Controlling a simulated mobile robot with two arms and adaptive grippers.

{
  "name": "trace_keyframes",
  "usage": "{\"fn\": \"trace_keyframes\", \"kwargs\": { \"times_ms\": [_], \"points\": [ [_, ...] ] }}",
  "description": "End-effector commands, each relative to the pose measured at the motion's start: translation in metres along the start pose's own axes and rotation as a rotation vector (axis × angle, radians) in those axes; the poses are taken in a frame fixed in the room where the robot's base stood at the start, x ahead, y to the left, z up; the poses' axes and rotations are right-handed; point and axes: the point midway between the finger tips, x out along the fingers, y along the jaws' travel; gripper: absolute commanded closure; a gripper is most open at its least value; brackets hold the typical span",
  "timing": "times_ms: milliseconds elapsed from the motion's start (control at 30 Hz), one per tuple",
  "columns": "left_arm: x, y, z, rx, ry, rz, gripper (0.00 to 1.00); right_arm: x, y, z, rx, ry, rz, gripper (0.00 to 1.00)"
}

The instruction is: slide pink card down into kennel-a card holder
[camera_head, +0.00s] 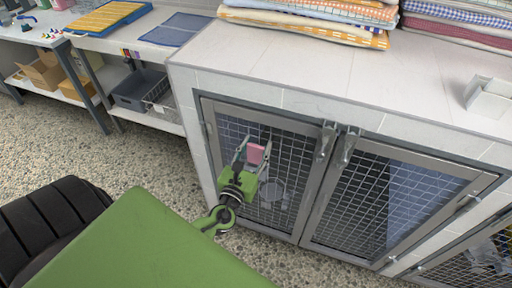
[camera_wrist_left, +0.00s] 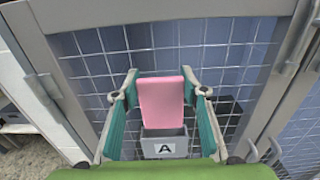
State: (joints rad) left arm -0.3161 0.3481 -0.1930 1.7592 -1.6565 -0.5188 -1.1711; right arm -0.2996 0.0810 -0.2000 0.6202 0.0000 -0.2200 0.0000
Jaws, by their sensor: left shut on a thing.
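The pink card (camera_head: 255,153) is upright in front of the left kennel door in the head view. My left gripper (camera_head: 253,150) is shut on it. In the left wrist view the pink card (camera_wrist_left: 161,102) stands between the two green fingers of the gripper (camera_wrist_left: 160,92). Just below it is a grey card holder (camera_wrist_left: 165,142) marked "A", on the mesh door. The card's lower edge is at the holder's top edge; I cannot tell whether it is inside. The holder is hidden behind my gripper in the head view. My right gripper is not in view.
The kennel-a door (camera_head: 268,205) is closed, with a latch (camera_head: 326,140) at its upper right. A second mesh door (camera_head: 385,200) is beside it. Folded towels (camera_head: 310,20) lie on the white counter (camera_head: 290,65) above. Speckled floor lies open at left.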

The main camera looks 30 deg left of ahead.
Motion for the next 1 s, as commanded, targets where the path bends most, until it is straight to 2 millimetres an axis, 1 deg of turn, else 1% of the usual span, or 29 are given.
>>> {"fn": "trace_keyframes", "kwargs": {
  "times_ms": [267,1000],
  "points": [
    [0.0,0.0,-0.001,0.0,0.0,0.0,0.78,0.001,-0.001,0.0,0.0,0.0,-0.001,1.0],
    [0.0,0.0,-0.022,0.0,0.0,0.0,0.78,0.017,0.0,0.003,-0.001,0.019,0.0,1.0]
  ]
}}
